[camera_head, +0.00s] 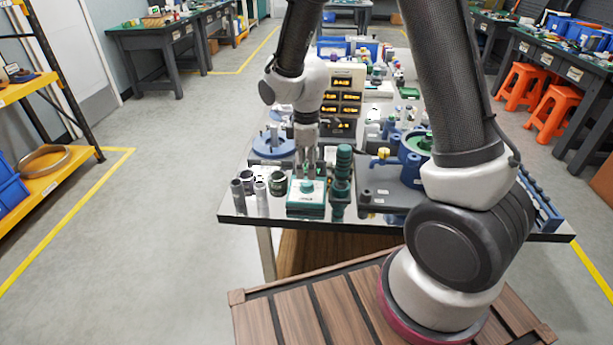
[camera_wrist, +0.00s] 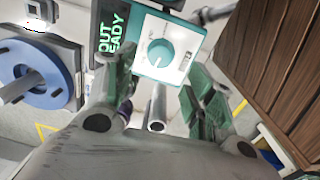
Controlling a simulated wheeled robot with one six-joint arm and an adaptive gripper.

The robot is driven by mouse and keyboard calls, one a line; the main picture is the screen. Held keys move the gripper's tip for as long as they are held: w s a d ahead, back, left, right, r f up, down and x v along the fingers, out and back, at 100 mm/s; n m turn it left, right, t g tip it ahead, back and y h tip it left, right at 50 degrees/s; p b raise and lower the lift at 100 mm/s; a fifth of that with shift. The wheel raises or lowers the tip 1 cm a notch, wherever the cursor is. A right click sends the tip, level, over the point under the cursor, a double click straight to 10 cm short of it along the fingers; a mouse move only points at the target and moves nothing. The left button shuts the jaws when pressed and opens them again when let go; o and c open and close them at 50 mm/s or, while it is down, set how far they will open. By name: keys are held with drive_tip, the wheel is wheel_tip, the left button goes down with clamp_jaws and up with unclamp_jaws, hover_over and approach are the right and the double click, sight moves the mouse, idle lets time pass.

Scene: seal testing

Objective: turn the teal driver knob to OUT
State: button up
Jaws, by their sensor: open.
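The teal driver knob (camera_head: 307,186) sits on top of a small white-faced teal box at the front edge of the bench. In the wrist view the round teal knob (camera_wrist: 157,52) shows on its white plate, with small marks around it. I cannot read which mark it points at. A dark display (camera_wrist: 112,35) beside it shows "OUT READY" in green letters. My gripper (camera_head: 308,168) points down just above the knob. In the wrist view my gripper (camera_wrist: 160,82) is open, its fingers apart and nothing held between them. I cannot tell whether a fingertip touches the knob.
A dark green ribbed handle (camera_head: 342,178) stands close to the right of the box. Grey metal cylinders (camera_head: 249,184) stand to its left. A blue round fixture (camera_head: 273,144) is behind. A dark plate with blue-green parts (camera_head: 386,192) lies to the right.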

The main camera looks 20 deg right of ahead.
sight(307, 184)
wheel_tip(307, 184, up, 6)
drive_tip(key=shift+s, duration=0.15)
idle(0.3)
drive_tip(key=s+d+r+m+t, duration=0.2)
drive_tip(key=s+d+r+m, duration=0.5)
drive_tip(key=s, duration=0.4)
drive_tip(key=s+d+r+m+t, duration=0.1)
drive_tip(key=s+d+r+m, duration=0.6)
drive_tip(key=s+r, duration=0.4)
drive_tip(key=shift+d+r+t, duration=0.4)
drive_tip(key=shift+d+r, duration=0.05)
drive_tip(key=shift+d, duration=0.45)
